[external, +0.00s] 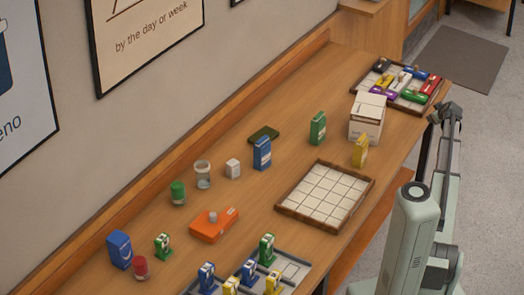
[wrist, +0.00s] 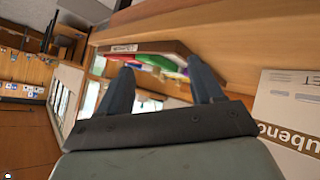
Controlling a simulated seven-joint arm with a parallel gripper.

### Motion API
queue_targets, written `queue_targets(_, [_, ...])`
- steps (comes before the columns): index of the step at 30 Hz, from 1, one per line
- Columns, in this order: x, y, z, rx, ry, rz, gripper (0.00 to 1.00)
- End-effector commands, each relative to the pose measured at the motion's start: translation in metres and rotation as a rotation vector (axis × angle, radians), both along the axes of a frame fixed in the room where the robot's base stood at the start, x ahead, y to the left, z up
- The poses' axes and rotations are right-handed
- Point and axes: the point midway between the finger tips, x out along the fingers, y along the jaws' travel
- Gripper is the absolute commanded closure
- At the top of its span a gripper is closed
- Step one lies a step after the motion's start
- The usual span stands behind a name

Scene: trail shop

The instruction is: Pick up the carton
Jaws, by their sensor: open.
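A white carton (external: 367,122) with a printed side stands upright near the table's right edge, between a yellow box and the tray of coloured items.
A wooden tray of coloured items (external: 433,104) lies behind the carton, and it shows beyond my fingers in the wrist view (wrist: 130,47). A yellow box (external: 360,152) and a green box (external: 318,128) stand near the carton. An empty tiled tray (external: 325,195) lies in front.

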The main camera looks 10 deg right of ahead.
Motion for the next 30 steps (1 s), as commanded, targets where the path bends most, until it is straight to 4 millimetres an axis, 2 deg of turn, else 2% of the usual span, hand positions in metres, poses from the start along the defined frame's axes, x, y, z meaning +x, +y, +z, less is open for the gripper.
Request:
queue_targets(1, [0.014,0.002,0.017,-0.036,-0.014,0.03,0.34])
queue_targets(3, [0.034,0.015,0.038,-0.101,-0.024,0.088,0.34])
queue_targets(8, [0.076,0.066,0.071,-0.258,-0.014,0.247,0.34])
queue_targets(14, [0.13,0.155,0.112,-0.482,0.004,0.48,0.34])
queue_targets(18, [0.158,0.23,0.136,-0.623,0.021,0.647,0.34])
queue_targets(23, [0.166,0.325,0.137,-0.669,0.073,0.813,0.34])
queue_targets(30, [0.146,0.466,0.117,-0.638,0.199,1.028,0.34])
